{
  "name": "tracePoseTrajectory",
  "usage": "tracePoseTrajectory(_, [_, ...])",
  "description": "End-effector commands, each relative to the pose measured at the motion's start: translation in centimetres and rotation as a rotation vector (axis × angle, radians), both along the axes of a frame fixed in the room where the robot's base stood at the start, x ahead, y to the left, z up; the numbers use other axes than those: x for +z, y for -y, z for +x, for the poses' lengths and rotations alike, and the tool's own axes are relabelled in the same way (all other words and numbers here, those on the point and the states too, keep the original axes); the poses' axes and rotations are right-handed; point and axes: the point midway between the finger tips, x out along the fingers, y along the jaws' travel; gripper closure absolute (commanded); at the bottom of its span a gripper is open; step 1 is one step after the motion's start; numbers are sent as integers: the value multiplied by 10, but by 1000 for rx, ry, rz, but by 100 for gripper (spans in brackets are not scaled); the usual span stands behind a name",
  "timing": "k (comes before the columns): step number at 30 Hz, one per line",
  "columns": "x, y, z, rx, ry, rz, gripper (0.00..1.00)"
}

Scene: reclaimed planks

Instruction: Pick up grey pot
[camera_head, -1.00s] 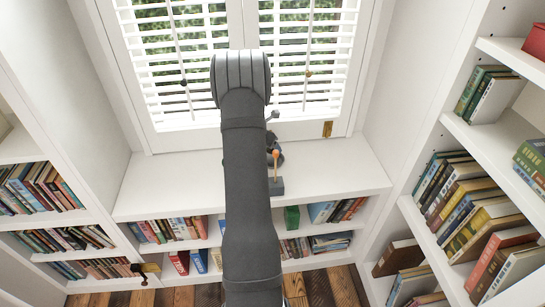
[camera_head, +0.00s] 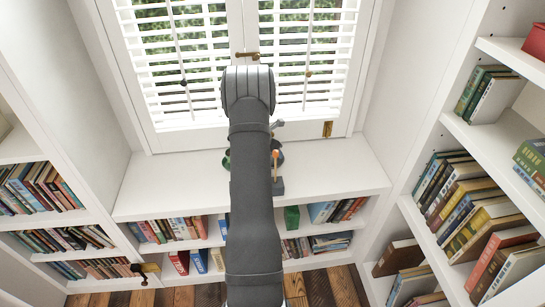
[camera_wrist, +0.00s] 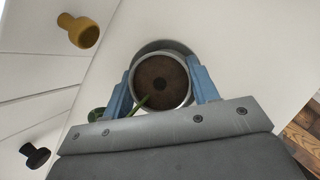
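The grey pot (camera_wrist: 188,98) shows in the wrist view from above, round, with a grey rim and brown soil inside. A larger grey ring shows behind its far edge. My gripper (camera_wrist: 160,74) has its two blue fingers on either side of the pot, spread apart, one left and one right. Whether they touch its wall is hard to tell. In the head view my arm hides the pot and the fingers.
A green object (camera_head: 226,159) shows left of my arm on the white counter (camera_head: 335,170). An orange-topped item (camera_head: 276,154) and a grey block (camera_head: 278,186) stand right of it. The wrist view shows a yellow knob (camera_wrist: 80,30) and a black knob (camera_wrist: 35,156). Shuttered windows stand behind.

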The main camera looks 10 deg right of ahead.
Motion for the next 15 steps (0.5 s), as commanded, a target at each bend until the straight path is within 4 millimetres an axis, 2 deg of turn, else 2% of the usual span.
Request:
tracePoseTrajectory(1, [0, 0, 0, 0, 0, 0, 57])
tracePoseTrajectory(5, [1, 0, 0, 0, 1, -1, 82])
tracePoseTrajectory(15, [7, 0, 1, 0, 2, 0, 83])
